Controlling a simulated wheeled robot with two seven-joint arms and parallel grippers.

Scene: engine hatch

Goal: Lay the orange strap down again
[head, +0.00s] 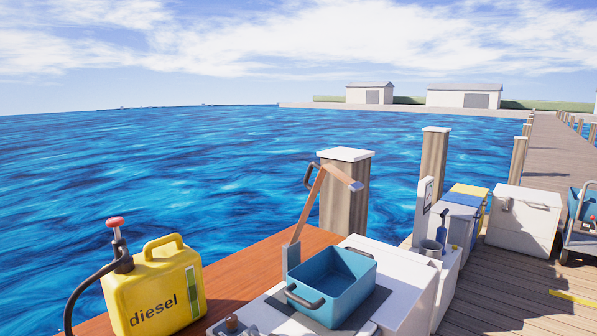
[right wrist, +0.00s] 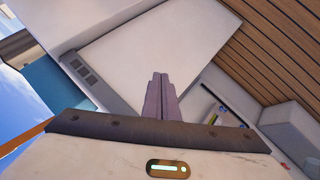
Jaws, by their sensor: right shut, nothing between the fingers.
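The orange strap (head: 307,205) stands up in the head view from a grey bracket (head: 291,256) beside the blue crate. At its top it bends over to the right and ends in a blue-grey tip (head: 356,186). A dark loop (head: 308,176) shows near the bend. My right gripper (right wrist: 158,78) shows in the right wrist view, shut and empty, with a pale panel (right wrist: 150,45) beyond it. I cannot make out the strap for sure in that view. Neither gripper shows in the head view.
The blue crate (head: 331,285) with dark handles stands on a grey mat on the white top. A yellow diesel can (head: 150,292) stands at left. A wooden post (head: 345,195) rises behind. White boxes (head: 523,218) and a trolley (head: 581,225) stand at right on the planked dock.

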